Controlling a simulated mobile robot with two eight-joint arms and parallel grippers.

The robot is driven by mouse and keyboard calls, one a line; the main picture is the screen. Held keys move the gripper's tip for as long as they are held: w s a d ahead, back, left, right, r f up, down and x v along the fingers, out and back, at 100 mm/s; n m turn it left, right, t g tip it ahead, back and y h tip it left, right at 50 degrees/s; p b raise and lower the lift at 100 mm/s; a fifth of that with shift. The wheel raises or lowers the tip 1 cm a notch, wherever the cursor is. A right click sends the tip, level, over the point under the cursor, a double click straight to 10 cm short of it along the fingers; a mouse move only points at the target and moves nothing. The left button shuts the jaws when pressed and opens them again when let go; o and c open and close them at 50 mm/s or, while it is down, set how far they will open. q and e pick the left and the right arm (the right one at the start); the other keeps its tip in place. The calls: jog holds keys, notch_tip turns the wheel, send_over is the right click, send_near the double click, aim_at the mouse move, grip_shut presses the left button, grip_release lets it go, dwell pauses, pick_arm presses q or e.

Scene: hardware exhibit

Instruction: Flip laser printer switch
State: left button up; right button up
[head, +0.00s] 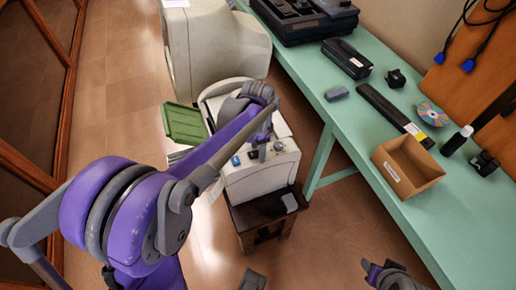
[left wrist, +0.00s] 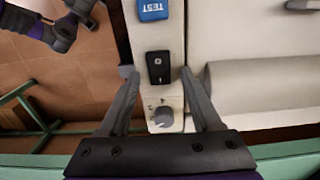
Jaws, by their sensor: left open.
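The laser printer (head: 262,180) is a white machine on a small dark stand, left of the green table. In the left wrist view its panel carries a black rocker switch (left wrist: 158,68), a blue TEST button (left wrist: 152,10) and a grey knob (left wrist: 163,116). The TEST button also shows in the head view (head: 236,160). My left gripper (head: 264,142) is over this panel; in the left wrist view its open fingers (left wrist: 158,74) stand on either side of the switch, with nothing between them being gripped. Part of my right gripper (head: 376,270) shows at the lower edge; its jaw state is unclear.
The green table (head: 345,125) runs along the right, holding a cardboard box (head: 408,166), a disc (head: 432,114) and several black devices. A large beige machine (head: 215,50) stands behind the printer, and a green tray (head: 185,123) juts out left. Floor at left is clear.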

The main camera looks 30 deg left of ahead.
pick_arm(q)
grip_shut()
jog(key=shift+s+a+r+t+h, duration=0.1)
jog(key=shift+s+a+t+h, duration=0.2)
jog(key=shift+t+h, duration=0.55)
jog(key=shift+s+t+h, duration=0.15)
jog(key=shift+t+h, duration=0.5)
jog(key=shift+t, duration=0.2)
grip_release()
jog(key=shift+a+r, duration=0.1)
